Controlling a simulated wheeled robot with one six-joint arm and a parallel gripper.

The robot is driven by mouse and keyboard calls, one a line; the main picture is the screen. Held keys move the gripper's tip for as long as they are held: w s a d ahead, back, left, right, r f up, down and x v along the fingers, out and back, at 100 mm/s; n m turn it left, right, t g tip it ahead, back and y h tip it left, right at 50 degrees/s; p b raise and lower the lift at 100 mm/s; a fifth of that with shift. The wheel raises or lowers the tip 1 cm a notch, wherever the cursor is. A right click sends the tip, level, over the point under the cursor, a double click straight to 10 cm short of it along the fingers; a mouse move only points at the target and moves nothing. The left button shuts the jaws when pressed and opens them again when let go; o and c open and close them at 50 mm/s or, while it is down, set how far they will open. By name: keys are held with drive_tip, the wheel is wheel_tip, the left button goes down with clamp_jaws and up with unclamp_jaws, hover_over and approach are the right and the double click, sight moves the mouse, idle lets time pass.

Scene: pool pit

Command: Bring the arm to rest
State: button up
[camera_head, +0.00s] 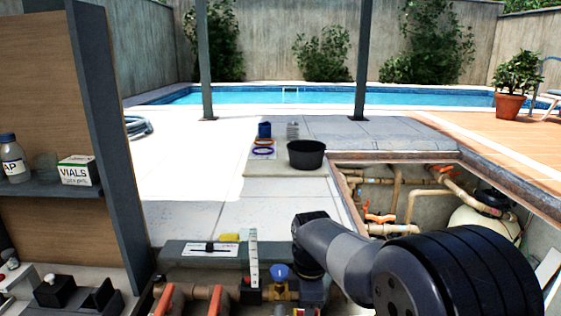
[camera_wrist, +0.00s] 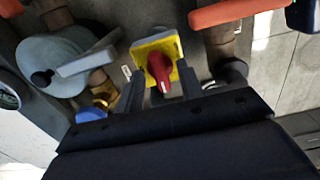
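My gripper (camera_wrist: 160,92) shows in the wrist view with its two dark fingers apart and a gap between them. A red rotary knob (camera_wrist: 158,72) on a yellow plate (camera_wrist: 172,46) shows in that gap, beyond the fingertips; I cannot tell whether the fingers touch it. In the head view my arm reaches in from the lower right and bends down over the pipework at the bottom centre. The gripper itself is not clear there.
Near the arm are a blue-knobbed valve (camera_head: 279,272), an upright white scale (camera_head: 254,258) and orange handles (camera_head: 166,299). A pit with pipes (camera_head: 411,205) opens at right. A shelf (camera_head: 45,189) stands at left. A black bucket (camera_head: 306,155) sits on paving beyond.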

wheel_tip(320, 180, up, 10)
drive_tip(key=r, duration=0.1)
wheel_tip(320, 180, down, 11)
drive_tip(key=shift+f, duration=0.2)
drive_tip(key=shift+r+m, duration=0.1)
drive_tip(key=shift+m, duration=0.3)
drive_tip(key=m, duration=0.3)
drive_tip(key=shift+b, duration=0.4)
drive_tip(key=m+b, duration=0.1)
drive_tip(key=m, duration=0.4)
drive_tip(key=shift+r+m, duration=0.1)
drive_tip(key=shift+m, duration=0.3)
